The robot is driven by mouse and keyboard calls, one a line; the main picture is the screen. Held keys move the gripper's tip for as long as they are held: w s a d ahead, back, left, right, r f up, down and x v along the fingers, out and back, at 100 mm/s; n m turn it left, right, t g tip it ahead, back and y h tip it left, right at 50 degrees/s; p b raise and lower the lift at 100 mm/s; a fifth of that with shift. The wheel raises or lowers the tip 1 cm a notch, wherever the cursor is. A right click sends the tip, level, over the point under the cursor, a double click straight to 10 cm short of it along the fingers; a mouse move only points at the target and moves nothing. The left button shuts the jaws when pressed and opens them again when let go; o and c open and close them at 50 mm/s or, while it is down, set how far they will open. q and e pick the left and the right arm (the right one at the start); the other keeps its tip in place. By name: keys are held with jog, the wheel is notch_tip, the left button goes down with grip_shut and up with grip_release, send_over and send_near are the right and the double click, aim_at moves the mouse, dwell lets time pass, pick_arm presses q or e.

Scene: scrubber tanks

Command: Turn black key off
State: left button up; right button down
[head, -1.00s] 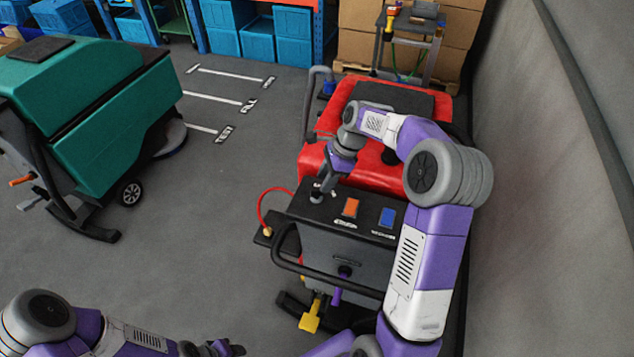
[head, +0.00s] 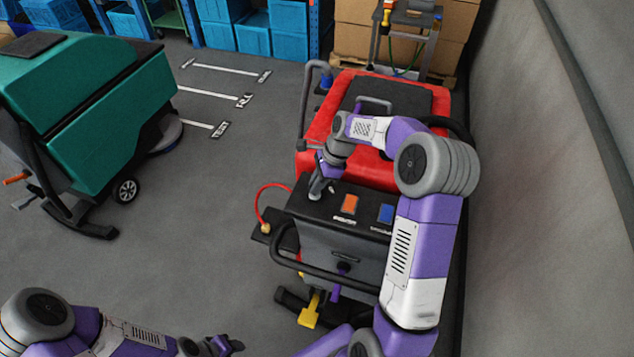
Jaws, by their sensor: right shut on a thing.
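The red scrubber (head: 313,153) stands at the centre right with a dark control panel (head: 328,219) at its near end. The panel has an orange switch (head: 349,204) and a blue switch (head: 385,213). My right gripper (head: 316,192) points down at the left part of the panel. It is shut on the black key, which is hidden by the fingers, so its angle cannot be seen. My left gripper (head: 228,346) is low at the bottom edge, away from the scrubber. Its finger gap is too small to make out.
A black handlebar (head: 325,277) runs across the scrubber's near side, with a yellow pedal (head: 310,311) below. A red hose (head: 260,202) loops at its left. A green scrubber (head: 80,110) stands at the left. A grey wall (head: 560,180) closes the right. Floor between the machines is clear.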

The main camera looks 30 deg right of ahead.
jog(key=shift+w+r+n+g+p, duration=0.15)
jog(key=shift+n+g+p, duration=0.35)
jog(key=shift+n+p, duration=0.7)
jog(key=n+g+p, duration=0.1)
jog(key=n, duration=0.2)
jog(key=n+g+p, duration=0.1)
jog(key=n, duration=0.2)
jog(key=shift+w+p, duration=0.1)
jog(key=shift+p, duration=0.2)
jog(key=shift+w+n+g+h+p, duration=0.1)
jog(key=shift+n+g+h+p, duration=0.35)
jog(key=shift+n, duration=1.25)
jog(key=c, duration=1.1)
grip_release()
jog(key=shift+c, duration=0.2)
jog(key=v, duration=0.7)
jog(key=shift+w+b, duration=0.15)
jog(key=shift+b, duration=0.25)
